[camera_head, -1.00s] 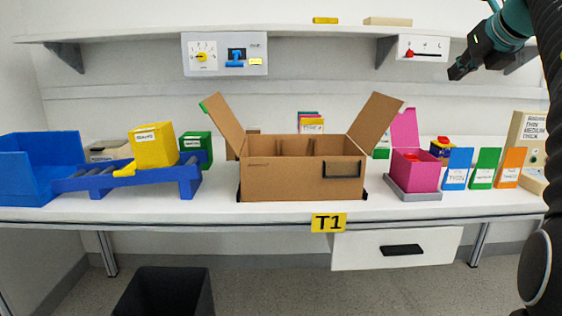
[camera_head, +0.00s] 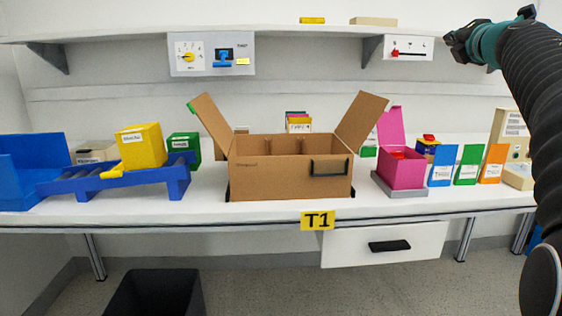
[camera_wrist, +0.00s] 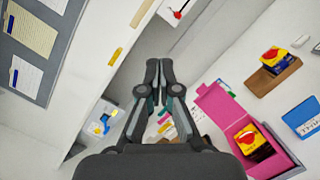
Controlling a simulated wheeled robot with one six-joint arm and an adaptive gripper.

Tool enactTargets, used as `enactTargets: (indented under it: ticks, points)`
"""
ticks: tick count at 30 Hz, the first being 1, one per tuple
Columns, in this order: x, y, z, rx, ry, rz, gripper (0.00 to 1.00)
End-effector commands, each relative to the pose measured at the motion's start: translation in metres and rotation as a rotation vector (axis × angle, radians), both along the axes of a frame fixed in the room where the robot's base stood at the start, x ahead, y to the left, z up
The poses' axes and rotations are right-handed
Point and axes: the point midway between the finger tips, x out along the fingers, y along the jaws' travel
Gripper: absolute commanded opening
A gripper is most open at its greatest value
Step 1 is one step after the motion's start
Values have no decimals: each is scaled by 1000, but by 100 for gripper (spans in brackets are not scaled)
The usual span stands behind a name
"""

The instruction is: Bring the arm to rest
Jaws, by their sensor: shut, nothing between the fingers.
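My gripper (camera_head: 454,45) is at the upper right in the head view, beside the slider panel (camera_head: 408,47) with the red pointer. It is raised well above the table and apart from the things on it. In the wrist view my gripper (camera_wrist: 158,92) is shut, its fingers together with nothing between them. The rotary switch panel (camera_head: 212,54) with a yellow knob (camera_head: 188,57) hangs under the shelf at the upper left. The knob's panel also shows in the wrist view (camera_wrist: 100,124), tilted.
An open cardboard box (camera_head: 290,180) stands mid-table (camera_head: 270,212). A pink box (camera_head: 402,172) and coloured cards are on the right. A yellow box (camera_head: 140,147) sits on a blue ramp (camera_head: 90,184) at the left. A shelf (camera_head: 280,33) runs above. A black bin (camera_head: 150,293) is on the floor.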

Motion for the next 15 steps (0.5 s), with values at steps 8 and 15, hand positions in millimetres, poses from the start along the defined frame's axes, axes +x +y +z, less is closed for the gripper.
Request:
enactTargets:
  ticks: [8,15]
  points:
    - [-38,-40,-61,672,-164,-258,0]
    - [-100,-37,-186,1224,-139,-555,0]
